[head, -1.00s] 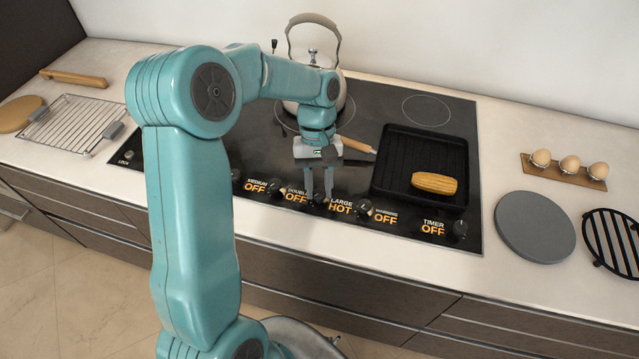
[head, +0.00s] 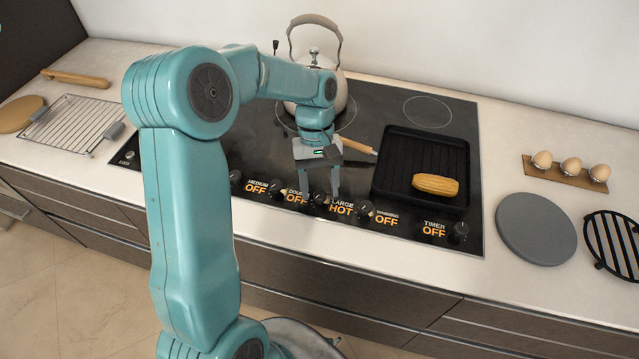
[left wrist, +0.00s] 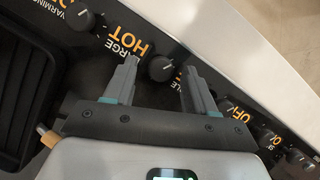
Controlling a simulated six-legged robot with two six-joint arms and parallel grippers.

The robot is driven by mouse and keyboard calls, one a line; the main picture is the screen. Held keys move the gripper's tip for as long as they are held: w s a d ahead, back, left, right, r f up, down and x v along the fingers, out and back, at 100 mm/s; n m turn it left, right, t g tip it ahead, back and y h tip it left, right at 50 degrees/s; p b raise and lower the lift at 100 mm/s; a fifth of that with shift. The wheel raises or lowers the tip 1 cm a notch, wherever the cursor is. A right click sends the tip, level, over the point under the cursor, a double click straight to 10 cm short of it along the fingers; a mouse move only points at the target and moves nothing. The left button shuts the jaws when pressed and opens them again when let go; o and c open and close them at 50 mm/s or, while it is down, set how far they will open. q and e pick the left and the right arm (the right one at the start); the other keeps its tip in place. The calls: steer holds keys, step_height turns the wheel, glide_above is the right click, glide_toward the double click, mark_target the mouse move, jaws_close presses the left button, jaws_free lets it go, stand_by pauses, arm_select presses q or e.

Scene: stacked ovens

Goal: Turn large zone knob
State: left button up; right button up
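The large zone knob (head: 320,199) is a dark round knob on the cooktop's front strip, just left of the "LARGE HOT" label (head: 341,207) in the head view. My left gripper (head: 320,195) points down over it with its fingers spread. In the left wrist view, the knob (left wrist: 161,68) shows between the two fingertips (left wrist: 159,66) of my open gripper, with a gap on each side. Whether the fingertips reach down around the knob is hard to tell. My right gripper is not in view.
Other knobs sit close by, such as the warming knob (head: 365,207) and the double knob (head: 275,188). A kettle (head: 340,98) stands behind the arm.

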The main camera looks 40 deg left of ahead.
arm_select(q)
steer(key=p+v, duration=0.1)
steer(key=v, duration=1.5)
steer(key=shift+r, duration=0.2)
steer(key=shift+w, duration=0.15)
